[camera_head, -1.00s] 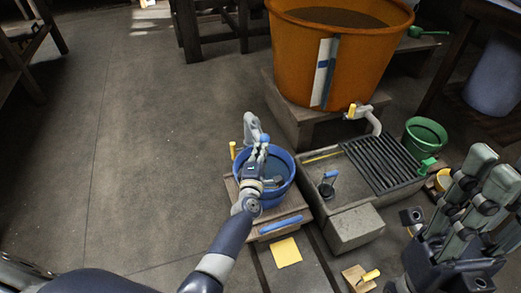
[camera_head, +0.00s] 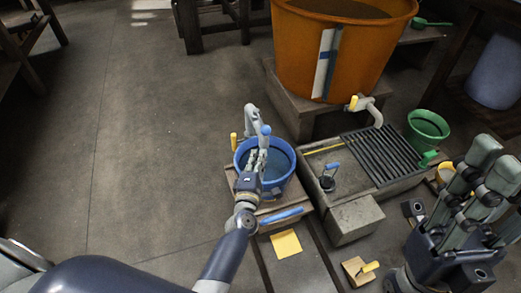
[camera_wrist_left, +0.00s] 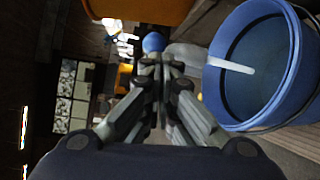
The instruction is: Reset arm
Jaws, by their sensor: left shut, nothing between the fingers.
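My left gripper (camera_head: 260,156) is over the near-left side of a blue bucket (camera_head: 287,181), with its fingers pointing away from me. In the left wrist view its fingertips (camera_wrist_left: 157,64) are together and hold nothing. A grey lever-like fixture (camera_head: 251,122) with a blue ball (camera_head: 266,130) rises at the bucket's back edge. The ball also shows just beyond the fingertips in the left wrist view (camera_wrist_left: 152,42); I cannot tell how far apart they are. My right gripper (camera_head: 493,163) is raised at the right, its fingers close together in the picture; whether they are shut is unclear.
A large orange tub (camera_head: 350,55) with a tap stands behind. A stone trough (camera_head: 352,218) with a dark grate (camera_head: 382,157) is right of the bucket. A green bucket (camera_head: 427,128) stands beyond it. A yellow sheet (camera_head: 286,244) lies in front. The floor at left is clear.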

